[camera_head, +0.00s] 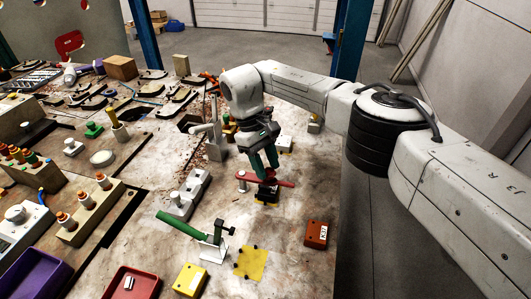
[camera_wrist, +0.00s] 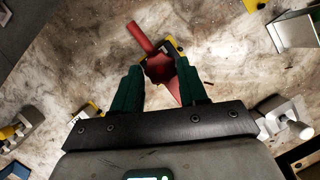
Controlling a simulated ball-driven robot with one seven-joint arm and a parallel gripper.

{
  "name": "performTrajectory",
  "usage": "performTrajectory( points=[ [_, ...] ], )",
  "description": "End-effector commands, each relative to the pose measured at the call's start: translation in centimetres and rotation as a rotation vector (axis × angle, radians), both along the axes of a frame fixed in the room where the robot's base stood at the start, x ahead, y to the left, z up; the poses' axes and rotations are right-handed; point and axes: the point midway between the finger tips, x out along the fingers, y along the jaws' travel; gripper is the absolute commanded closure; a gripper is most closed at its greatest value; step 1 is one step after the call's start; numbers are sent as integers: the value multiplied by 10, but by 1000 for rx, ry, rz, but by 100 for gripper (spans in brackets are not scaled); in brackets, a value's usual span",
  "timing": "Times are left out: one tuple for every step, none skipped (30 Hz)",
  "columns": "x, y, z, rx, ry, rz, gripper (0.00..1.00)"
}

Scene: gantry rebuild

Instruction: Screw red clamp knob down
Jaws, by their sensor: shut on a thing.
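The red clamp knob (camera_wrist: 160,69) sits between the two green fingers of my gripper (camera_wrist: 160,88) in the wrist view. My gripper (camera_head: 266,171) is shut on the knob, its fingers pointing down from above. In the head view the red clamp's long flat red part (camera_head: 276,183) shows beneath the fingers, above a black and yellow block (camera_head: 267,194). A red bar (camera_wrist: 139,36) reaches out past the knob in the wrist view. The fingers hide most of the knob in the head view.
A green-handled toggle clamp (camera_head: 182,224) stands at the front left. A grey block with white posts (camera_head: 184,197) is left of my gripper. A red-brown block (camera_head: 316,234) and a yellow sheet (camera_head: 251,262) lie in front.

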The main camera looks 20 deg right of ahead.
Motion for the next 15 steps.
performTrajectory(
  points=[
    [1,1,8,4,-1,-29,88],
    [1,1,9,5,-1,-48,88],
    [2,1,10,5,-2,-71,88],
    [2,2,10,6,-2,-88,88],
    [2,2,11,6,0,-107,88],
    [2,2,12,7,-1,-130,88],
    [3,2,13,9,-1,-147,88],
    [3,3,13,9,-1,-164,88],
    [3,3,13,10,-1,-185,88],
    [3,3,12,10,-2,-199,88],
    [3,2,11,9,-2,-213,88],
    [3,2,10,9,-2,-232,88],
    [3,2,9,9,-2,-245,88],
    [3,2,7,9,-3,-256,88],
    [3,1,6,10,-4,-273,88]
  ],
)
